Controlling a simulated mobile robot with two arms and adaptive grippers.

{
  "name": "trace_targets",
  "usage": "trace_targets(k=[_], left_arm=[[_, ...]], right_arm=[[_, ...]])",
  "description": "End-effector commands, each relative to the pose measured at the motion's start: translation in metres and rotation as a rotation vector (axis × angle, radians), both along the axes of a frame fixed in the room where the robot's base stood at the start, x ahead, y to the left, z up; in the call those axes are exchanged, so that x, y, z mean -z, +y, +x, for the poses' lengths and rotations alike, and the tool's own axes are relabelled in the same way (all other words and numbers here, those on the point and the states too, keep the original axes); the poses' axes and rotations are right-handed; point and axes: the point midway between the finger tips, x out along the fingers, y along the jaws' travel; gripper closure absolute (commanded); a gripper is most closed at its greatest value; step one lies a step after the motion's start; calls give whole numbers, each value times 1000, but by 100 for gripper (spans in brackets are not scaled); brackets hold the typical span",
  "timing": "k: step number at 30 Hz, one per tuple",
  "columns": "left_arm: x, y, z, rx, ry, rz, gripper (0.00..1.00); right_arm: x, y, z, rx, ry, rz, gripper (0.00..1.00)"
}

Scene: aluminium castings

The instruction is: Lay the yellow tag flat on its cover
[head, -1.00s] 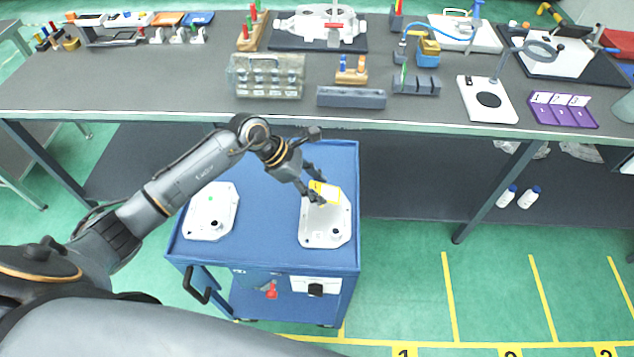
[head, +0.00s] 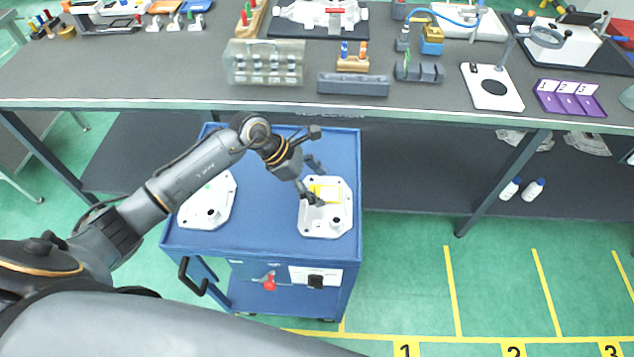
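The yellow tag (head: 328,193) lies on the right-hand white cover (head: 322,222), and looks flat on its upper part. That cover rests on the right side of the blue cart top. My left gripper (head: 314,181) is at the tag's left edge, just over the cover. Its fingers are spread apart with nothing held between them, and the lower finger hides a little of the cover's left edge. My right gripper is not in view.
A second white cover (head: 206,207) lies on the left of the blue cart (head: 268,228), partly behind my arm. The grey workbench (head: 420,108) with several fixtures stands just behind the cart. The cart top between the covers is clear.

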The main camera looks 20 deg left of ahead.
Motion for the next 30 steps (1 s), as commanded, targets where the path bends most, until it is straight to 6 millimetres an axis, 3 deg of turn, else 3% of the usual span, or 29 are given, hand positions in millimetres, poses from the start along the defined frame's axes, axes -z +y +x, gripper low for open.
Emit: trace_targets(k=[11, 24, 30], left_arm=[[-10, 8, -1, -1, -3, 2, 27], [-79, 56, -18, -2, -2, 4, 27], [-95, 66, -22, 0, 0, 1, 27]], right_arm=[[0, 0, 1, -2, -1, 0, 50], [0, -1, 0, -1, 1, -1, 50], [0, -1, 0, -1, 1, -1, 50]])
